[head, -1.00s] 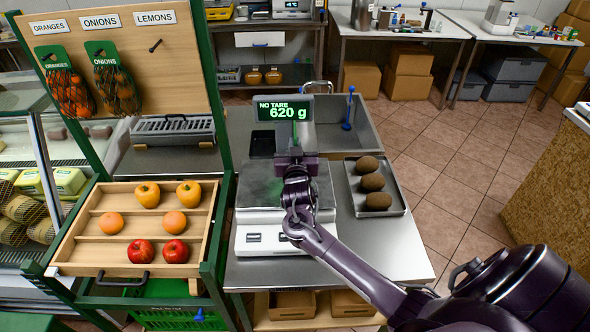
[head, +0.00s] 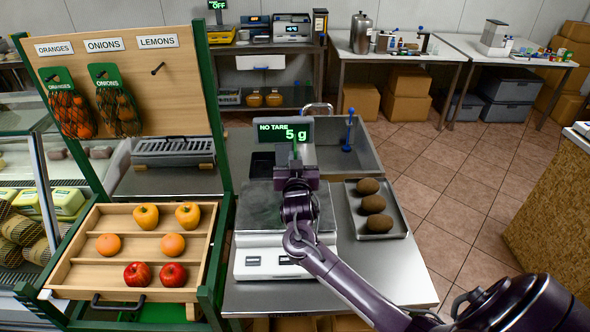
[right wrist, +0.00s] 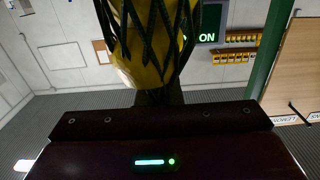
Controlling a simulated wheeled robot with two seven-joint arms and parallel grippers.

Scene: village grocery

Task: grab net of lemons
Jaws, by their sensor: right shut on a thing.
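The net of lemons (right wrist: 150,45) shows in the right wrist view as yellow fruit in dark netting, just beyond my right gripper (right wrist: 157,97). In the head view my right gripper (head: 297,168) is over the back part of the weighing scale (head: 258,207) and is shut on the net. The gripper and wrist hide most of the net there; only a sliver of green shows. The peg (head: 158,69) under the LEMONS sign (head: 157,42) is empty. My left gripper is not in view.
Nets of oranges (head: 73,115) and onions (head: 118,108) hang on the board at left. A wooden fruit rack (head: 75,250) stands below. A metal tray (head: 398,222) with three brown fruits lies right of the scale. A sink (head: 368,150) is behind.

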